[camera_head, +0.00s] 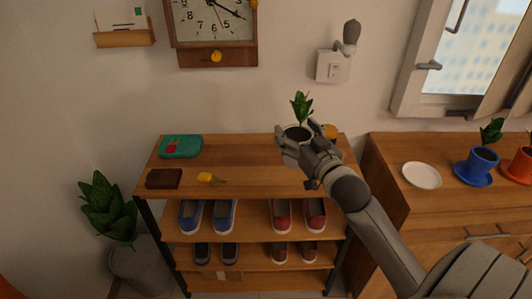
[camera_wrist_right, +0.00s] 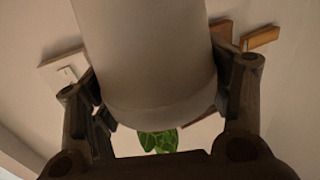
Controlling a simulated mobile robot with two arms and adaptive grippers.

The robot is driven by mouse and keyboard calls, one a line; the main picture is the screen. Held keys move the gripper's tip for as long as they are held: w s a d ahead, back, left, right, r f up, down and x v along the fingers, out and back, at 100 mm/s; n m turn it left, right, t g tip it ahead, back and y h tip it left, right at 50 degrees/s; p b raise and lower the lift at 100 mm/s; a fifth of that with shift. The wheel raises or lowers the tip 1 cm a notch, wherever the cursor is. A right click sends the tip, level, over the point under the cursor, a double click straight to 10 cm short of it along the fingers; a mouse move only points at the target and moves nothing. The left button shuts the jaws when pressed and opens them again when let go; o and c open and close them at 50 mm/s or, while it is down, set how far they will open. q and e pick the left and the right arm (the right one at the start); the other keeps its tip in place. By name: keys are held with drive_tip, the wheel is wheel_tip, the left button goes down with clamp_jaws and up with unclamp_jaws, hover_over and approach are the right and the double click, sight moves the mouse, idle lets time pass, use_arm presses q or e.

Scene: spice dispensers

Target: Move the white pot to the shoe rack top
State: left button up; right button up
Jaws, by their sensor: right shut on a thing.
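The white pot (camera_head: 295,131) with a green leafy plant is in my right gripper (camera_head: 306,139), over the back right part of the shoe rack top (camera_head: 243,162). In the right wrist view the pot (camera_wrist_right: 145,55) fills the space between the two fingers (camera_wrist_right: 160,98), and a few leaves show below it. The gripper hides much of the pot in the head view, and I cannot tell whether its base touches the wood. My left gripper is not in view.
The rack top also bears a teal case (camera_head: 181,146), a brown wallet (camera_head: 164,179), yellow-headed keys (camera_head: 207,177) and a yellow item (camera_head: 330,131) behind my gripper. On the right cabinet are a white saucer (camera_head: 422,176), a blue pot (camera_head: 477,168) and an orange pot (camera_head: 521,166).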

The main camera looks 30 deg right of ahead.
drive_tip(key=shift+w+a+f, duration=0.35)
drive_tip(key=shift+w+f, duration=1.15)
drive_tip(key=shift+f, duration=0.25)
drive_tip(key=shift+w+a+f, duration=0.35)
drive_tip(key=shift+w+f, duration=1.15)
drive_tip(key=shift+f, duration=0.3)
drive_tip(key=shift+w+a+f, duration=0.35)
drive_tip(key=shift+w+f, duration=1.15)
drive_tip(key=shift+f, duration=0.25)
drive_tip(key=shift+f+b, duration=0.15)
drive_tip(key=shift+b, duration=0.15)
drive_tip(key=o, duration=1.5)
drive_tip(key=shift+s+f, duration=0.1)
drive_tip(key=shift+c, duration=0.2)
